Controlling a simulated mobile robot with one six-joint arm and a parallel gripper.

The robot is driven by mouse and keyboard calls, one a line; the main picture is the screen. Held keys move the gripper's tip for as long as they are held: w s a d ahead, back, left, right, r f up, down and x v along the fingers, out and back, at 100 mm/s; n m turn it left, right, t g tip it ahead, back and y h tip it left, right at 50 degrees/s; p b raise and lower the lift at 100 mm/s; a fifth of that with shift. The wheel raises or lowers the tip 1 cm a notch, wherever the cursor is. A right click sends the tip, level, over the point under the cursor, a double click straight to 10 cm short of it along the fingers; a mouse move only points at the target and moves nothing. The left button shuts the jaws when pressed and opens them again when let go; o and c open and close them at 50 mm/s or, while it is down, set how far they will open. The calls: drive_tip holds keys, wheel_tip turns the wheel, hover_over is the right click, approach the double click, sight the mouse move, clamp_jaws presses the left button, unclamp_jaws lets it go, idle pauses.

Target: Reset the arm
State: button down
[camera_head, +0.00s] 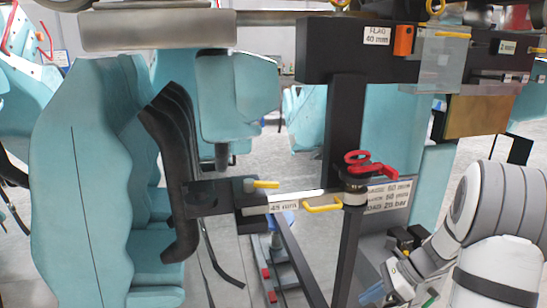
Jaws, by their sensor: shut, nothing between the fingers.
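My arm (490,225), white and grey, enters at the lower right. It bends down and to the left. My gripper (372,294) is low in the picture, right of centre, pointing down and left. Its fingers are small and partly cut by the bottom edge. It is shut and I see nothing held in it. It is to the right of a dark slanted post, and I cannot tell whether it is clear of the parts around it.
Left of the arm stands a dark frame (345,125) with a red handwheel (368,164), yellow handles (323,207) and a "45 mm" label (284,206). Turquoise seats (85,190) with a black restraint (165,130) fill the left. A clear box (443,60) hangs at the upper right.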

drive_tip(key=s+a+r+n+t+h+p, duration=0.1)
drive_tip(key=s+a+r+n+h+p, duration=0.3)
drive_tip(key=s+r+n, duration=0.4)
drive_tip(key=s+a+r+n+t+h+p, duration=0.1)
drive_tip(key=s+a+r+n+h+p, duration=0.3)
drive_tip(key=r+n, duration=0.9)
drive_tip(key=s+r+h+p, duration=0.1)
drive_tip(key=s+r+p, duration=0.1)
drive_tip(key=s, duration=0.3)
drive_tip(key=shift+a+p, duration=0.4)
drive_tip(key=shift+p, duration=0.1)
